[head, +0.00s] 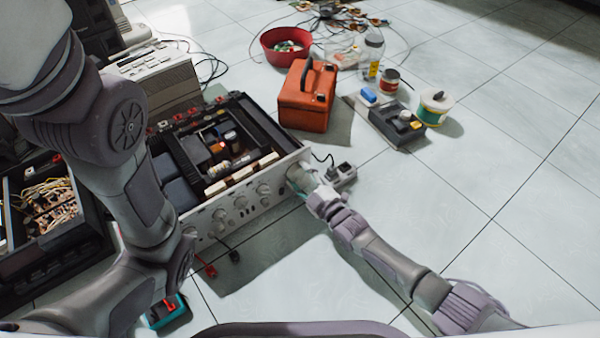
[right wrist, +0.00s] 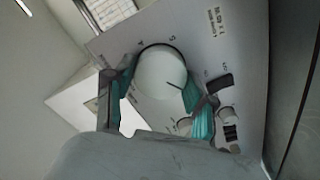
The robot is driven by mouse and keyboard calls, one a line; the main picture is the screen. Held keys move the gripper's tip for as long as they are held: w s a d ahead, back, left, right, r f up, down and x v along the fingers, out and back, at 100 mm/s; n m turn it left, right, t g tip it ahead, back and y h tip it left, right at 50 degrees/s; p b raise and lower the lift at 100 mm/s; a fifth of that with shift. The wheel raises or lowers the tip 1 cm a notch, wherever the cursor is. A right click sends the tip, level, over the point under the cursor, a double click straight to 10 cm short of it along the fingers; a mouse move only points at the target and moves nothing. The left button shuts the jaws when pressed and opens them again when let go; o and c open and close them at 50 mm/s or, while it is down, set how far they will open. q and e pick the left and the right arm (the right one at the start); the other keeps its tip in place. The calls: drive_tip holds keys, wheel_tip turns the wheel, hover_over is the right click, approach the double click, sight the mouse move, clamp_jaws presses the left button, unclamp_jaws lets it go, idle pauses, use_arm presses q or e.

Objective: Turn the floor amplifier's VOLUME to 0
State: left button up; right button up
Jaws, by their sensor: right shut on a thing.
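The floor amplifier (head: 225,222) stands with its lid off and its silver front panel, with several knobs, facing me. My right gripper (head: 303,183) is at the right end of that panel. In the right wrist view, a large pale round knob (right wrist: 160,75) sits between the teal fingertips of my right gripper (right wrist: 157,88), which is shut on it. A thin dark line on the knob's face points toward the lower right of that view. Small marks surround the knob, too small to read surely. The knob is mostly hidden by the gripper in the head view.
An orange case (head: 306,95) stands behind the amplifier's right end. A red bowl (head: 286,45), a bottle (head: 373,55), a spool (head: 436,105) and a dark device (head: 397,125) lie beyond. Black and red plugs hang before the panel. Floor at right is clear.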

drive_tip(key=shift+f+n, duration=0.1)
drive_tip(key=shift+n, duration=0.7)
drive_tip(key=o, duration=1.2)
drive_tip(key=shift+c, duration=0.2)
drive_tip(key=v, duration=1.2)
drive_tip(key=shift+p, duration=0.3)
